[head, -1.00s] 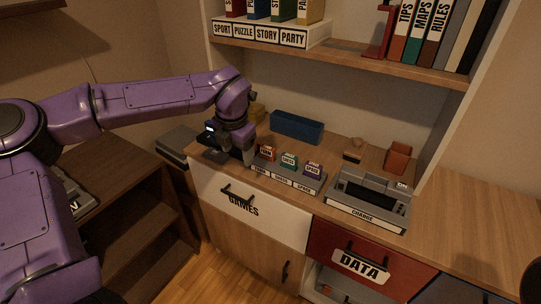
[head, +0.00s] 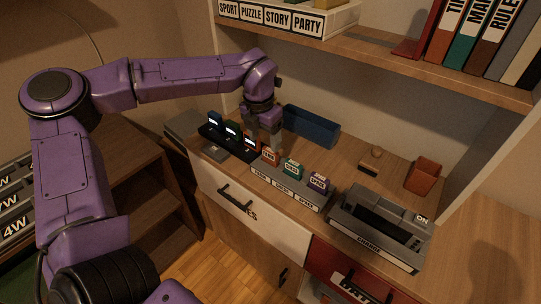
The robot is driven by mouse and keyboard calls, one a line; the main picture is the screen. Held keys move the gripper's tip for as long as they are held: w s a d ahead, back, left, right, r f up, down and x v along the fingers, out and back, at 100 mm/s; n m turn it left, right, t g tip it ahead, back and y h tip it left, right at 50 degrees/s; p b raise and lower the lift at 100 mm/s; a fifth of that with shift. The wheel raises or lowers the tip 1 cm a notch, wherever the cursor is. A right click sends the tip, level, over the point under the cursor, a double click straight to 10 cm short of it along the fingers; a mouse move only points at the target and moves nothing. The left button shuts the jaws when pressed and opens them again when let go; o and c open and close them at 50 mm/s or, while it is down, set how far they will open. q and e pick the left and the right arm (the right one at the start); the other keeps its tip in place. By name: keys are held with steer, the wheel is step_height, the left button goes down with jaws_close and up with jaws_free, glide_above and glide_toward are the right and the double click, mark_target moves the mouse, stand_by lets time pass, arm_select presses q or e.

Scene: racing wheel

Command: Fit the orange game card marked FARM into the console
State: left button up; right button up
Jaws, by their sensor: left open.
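The orange game card (head: 270,158) stands upright in the left slot of a grey labelled rack (head: 289,190) on the counter; its small label is hard to read. My left gripper (head: 266,148) is open, pointing down right at the top of the orange card. I cannot tell whether its fingers are around the card or just behind it. A teal card (head: 292,168) and a purple card (head: 317,181) stand to the right in the same rack. No console is clearly identifiable. My right gripper is not in view.
A grey device (head: 381,225) marked CHARGE and ON stands right of the rack. A shelf overhangs the counter.

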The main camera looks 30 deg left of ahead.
mark_target(270, 150)
arm_select(q)
steer(key=f, duration=0.1)
steer(key=w+f, duration=0.1)
steer(key=f, duration=0.1)
steer(key=w+d+f, duration=0.1)
steer(key=f, duration=0.1)
steer(key=shift+f+p, duration=0.15)
steer(key=shift+p, duration=0.2)
steer(key=shift+s+a+f, duration=0.1)
steer(key=shift+a+f, duration=0.05)
steer(key=shift+f, duration=0.25)
steer(key=c, duration=0.8)
steer(key=shift+r, duration=0.1)
